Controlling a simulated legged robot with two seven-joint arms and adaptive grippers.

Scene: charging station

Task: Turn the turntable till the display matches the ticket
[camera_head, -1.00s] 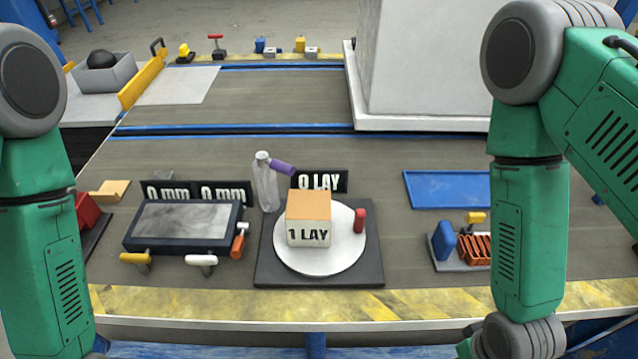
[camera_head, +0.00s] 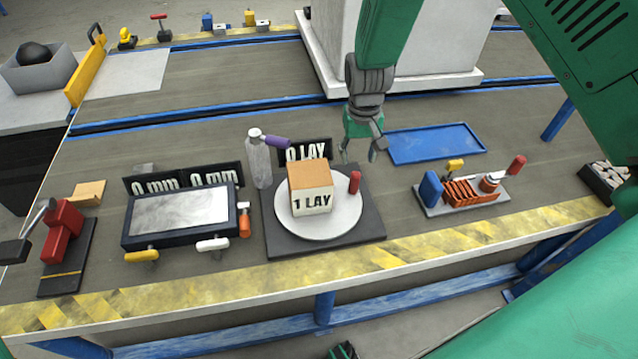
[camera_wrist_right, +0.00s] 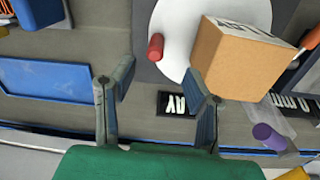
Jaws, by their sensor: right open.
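The turntable is a white disc (camera_head: 335,221) on a dark square base (camera_head: 370,231), with an upright red peg (camera_head: 354,183) at its right rim. A box marked "1 LAY" (camera_head: 311,190) stands on the disc, its label facing me. Behind it, a dark display (camera_head: 318,151) reads "0 LAY", partly hidden by the box. I cannot make out a separate ticket. My right gripper (camera_head: 359,153) is open and empty, pointing down behind the peg and apart from it. The right wrist view shows its spread fingers (camera_wrist_right: 160,75) with the red peg (camera_wrist_right: 156,47) beyond them. My left gripper is out of view.
A clear bottle with a purple part (camera_head: 260,160) stands close behind the turntable. A framed panel (camera_head: 180,213) with "0 mm" displays is left, a blue tray (camera_head: 435,143) behind right, and a fixture with an orange ribbed part (camera_head: 470,191) right. A large pale block stands behind.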

